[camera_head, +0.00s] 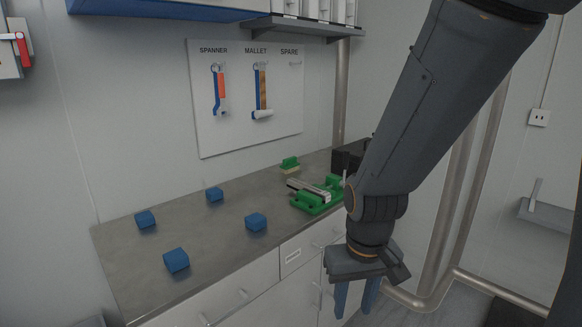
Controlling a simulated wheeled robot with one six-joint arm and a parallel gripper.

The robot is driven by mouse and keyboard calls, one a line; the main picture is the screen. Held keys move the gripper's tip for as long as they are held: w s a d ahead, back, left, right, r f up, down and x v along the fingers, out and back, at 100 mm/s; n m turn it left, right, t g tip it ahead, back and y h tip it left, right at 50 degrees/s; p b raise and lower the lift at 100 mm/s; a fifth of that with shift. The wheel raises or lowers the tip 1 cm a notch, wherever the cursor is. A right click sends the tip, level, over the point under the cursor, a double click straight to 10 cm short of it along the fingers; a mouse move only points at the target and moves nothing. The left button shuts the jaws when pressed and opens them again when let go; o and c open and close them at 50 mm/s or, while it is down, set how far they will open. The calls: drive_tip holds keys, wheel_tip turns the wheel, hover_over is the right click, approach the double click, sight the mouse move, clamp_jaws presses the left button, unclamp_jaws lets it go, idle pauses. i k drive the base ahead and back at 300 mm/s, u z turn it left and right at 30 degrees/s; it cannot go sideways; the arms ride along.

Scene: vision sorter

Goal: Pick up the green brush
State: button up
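A small green brush (290,162) with pale bristles below lies towards the back of the grey workbench, near the wall. It stands behind a green fixture with a metal bar. My gripper (356,300) hangs in front of the bench edge at the right, pointing down, with its two blue fingers apart and nothing visible between them. It is well to the front and right of the brush, not touching it.
The green fixture (318,202) sits near the bench's front edge. Several blue cubes (176,260) are spread over the left of the bench (130,262). A black box (350,156) stands at the back right. A tool board (250,128) hangs above.

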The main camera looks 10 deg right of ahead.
sight(290, 165)
drive_tip(key=z, duration=0.3)
drive_tip(key=k, duration=0.4)
drive_tip(key=z, duration=1)
drive_tip(key=k, duration=0.95)
drive_tip(key=z, duration=0.9)
drive_tip(key=i, duration=1.35)
drive_tip(key=u, duration=0.3)
drive_tip(key=i, duration=1.35)
drive_tip(key=u, duration=1.5)
drive_tip(key=i, duration=0.75)
drive_tip(key=u, duration=0.9)
